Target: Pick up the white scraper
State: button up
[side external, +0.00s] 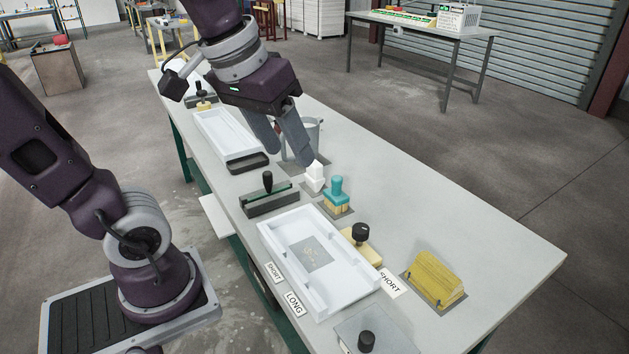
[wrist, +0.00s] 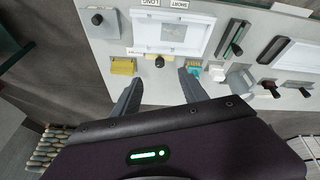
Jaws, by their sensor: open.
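The white scraper (side external: 315,179) appears as a small upright white block on the table, beside a teal-handled brush (side external: 336,194). It also shows in the wrist view (wrist: 218,73), just right of the right finger and outside the gap between the fingers. My gripper (side external: 292,157) is open and empty, above the table near the scraper and a grey bucket (side external: 316,137). In the wrist view the fingers of my gripper (wrist: 161,78) are spread apart. The fingers partly hide the bucket in the side view.
A white tray mould (side external: 268,231) lies in front of the brush, with a black-knobbed yellow float (side external: 360,245) beside it. A black-handled green tool (side external: 269,197) stands left of it. A yellow stack (side external: 433,280) stands at the right. The table's right part (side external: 490,240) is clear.

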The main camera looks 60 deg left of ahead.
jog(key=w+a+f+n+g, duration=0.2)
jog(key=w+a+n, duration=0.4)
jog(key=w+a, duration=0.45)
jog(key=n+g, duration=0.3)
jog(key=n, duration=0.5)
send_over(314, 163)
jog(key=f, duration=1.6)
jog(key=shift+w+d, duration=0.15)
jog(key=shift+w, duration=0.05)
jog(key=f, duration=0.6)
jog(key=shift+s+a+f, duration=0.1)
jog(key=shift+a+f, duration=0.2)
jog(key=shift+f, duration=0.55)
grip_shut()
